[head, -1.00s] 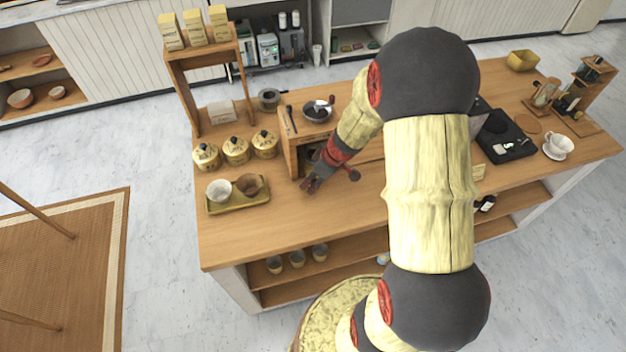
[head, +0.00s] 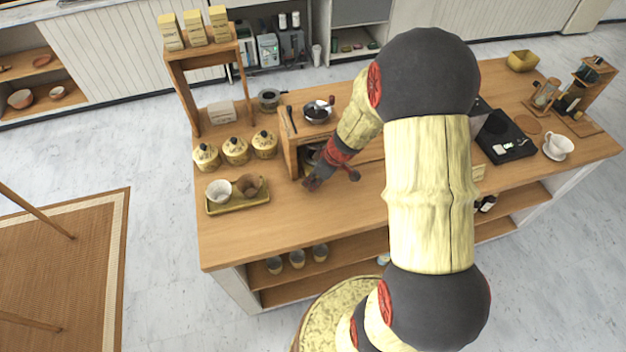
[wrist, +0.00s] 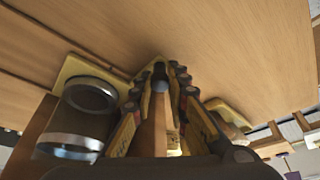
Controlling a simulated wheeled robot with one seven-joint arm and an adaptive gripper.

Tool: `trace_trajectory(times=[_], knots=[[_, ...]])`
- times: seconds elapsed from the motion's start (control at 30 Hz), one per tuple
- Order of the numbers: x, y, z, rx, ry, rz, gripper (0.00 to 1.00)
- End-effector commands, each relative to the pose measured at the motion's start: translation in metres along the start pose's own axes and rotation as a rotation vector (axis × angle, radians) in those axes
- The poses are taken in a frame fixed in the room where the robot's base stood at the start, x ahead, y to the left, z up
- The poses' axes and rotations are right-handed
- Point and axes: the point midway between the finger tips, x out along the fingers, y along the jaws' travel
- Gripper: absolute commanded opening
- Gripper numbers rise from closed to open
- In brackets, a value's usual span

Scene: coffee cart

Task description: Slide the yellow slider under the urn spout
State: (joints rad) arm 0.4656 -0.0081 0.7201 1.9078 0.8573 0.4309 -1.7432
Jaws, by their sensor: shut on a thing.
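My gripper (head: 313,184) is low at the open front of a wooden stand on the counter. In the wrist view its fingers (wrist: 160,88) are closed around a narrow brown piece with a dark rounded tip. A yellow plate, which looks like the slider (wrist: 72,68), shows to the left of the fingers, and yellow also shows to their right. The held piece appears to be the slider's handle, but the fingers hide the join. A dark cylindrical vessel with a metal band (wrist: 80,115) is at the plate's left part. I cannot make out the urn spout.
The wooden stand (head: 291,150) carries a black bowl-like item (head: 317,112). A yellow tray (head: 240,206) with two cups lies to its left, and several yellow canisters (head: 236,151) stand behind the tray. The counter front (head: 300,221) is bare. My arm hides the middle.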

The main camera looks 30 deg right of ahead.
Motion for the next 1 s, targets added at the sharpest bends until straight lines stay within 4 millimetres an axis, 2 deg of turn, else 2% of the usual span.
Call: trace_trajectory(times=[0.33,0.53,0.77,1.0], knots=[[0.000,0.001,0.001,0.000,0.000,0.001,0.00],[-0.003,0.013,0.011,0.001,0.001,0.003,0.00],[-0.013,0.046,0.043,0.004,0.001,0.007,0.00],[-0.031,0.093,0.087,0.005,0.001,0.006,0.00]])
